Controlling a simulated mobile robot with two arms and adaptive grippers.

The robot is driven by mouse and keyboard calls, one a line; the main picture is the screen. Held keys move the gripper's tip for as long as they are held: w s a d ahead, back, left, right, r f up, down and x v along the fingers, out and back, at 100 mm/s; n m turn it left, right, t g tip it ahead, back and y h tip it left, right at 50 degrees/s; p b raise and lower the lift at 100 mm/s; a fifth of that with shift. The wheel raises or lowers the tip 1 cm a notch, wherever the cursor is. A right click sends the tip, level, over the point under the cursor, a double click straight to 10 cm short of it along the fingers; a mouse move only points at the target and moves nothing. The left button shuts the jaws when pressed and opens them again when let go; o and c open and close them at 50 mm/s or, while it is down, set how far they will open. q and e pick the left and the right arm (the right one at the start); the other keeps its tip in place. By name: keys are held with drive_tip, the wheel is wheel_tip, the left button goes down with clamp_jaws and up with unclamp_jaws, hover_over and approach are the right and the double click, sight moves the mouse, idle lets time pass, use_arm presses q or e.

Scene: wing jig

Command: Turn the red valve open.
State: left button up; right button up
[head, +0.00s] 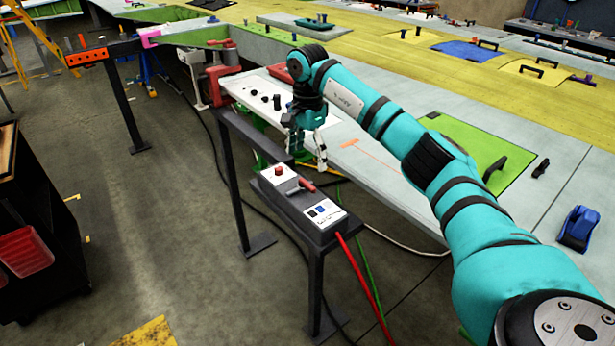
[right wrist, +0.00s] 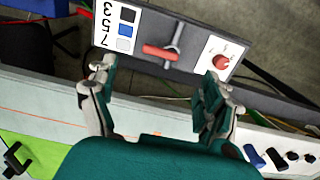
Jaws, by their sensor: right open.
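The red valve (head: 306,184) is a short red lever on a silver pipe, set on a grey box on a dark stand. In the right wrist view the red valve (right wrist: 160,52) lies crosswise to the pipe (right wrist: 174,40). My right gripper (head: 309,162) hangs fingers-down above and behind the box, near the table edge. In the right wrist view my right gripper (right wrist: 158,74) is open and empty, with the lever seen between and beyond its fingertips. It appears apart from the lever. My left gripper is not in view.
A white plate with a red knob (head: 279,170) and a switch plate (head: 324,214) flank the valve on the box. A red hose (head: 362,275) drops from the box. The long table (head: 375,190) stands behind it, with a green mat (head: 480,155) on top.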

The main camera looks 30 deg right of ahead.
sight(307, 183)
wheel_tip(307, 183, down, 5)
drive_tip(key=shift+a+f+p, duration=0.1)
drive_tip(key=shift+p, duration=0.5)
drive_tip(key=shift+f, duration=1.45)
drive_tip(key=c, duration=0.9)
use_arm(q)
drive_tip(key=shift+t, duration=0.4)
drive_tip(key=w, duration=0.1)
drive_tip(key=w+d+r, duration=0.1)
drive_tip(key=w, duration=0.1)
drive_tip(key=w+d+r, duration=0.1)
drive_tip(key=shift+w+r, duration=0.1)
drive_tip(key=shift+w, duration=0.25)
use_arm(e)
drive_tip(key=shift+c, duration=1.4)
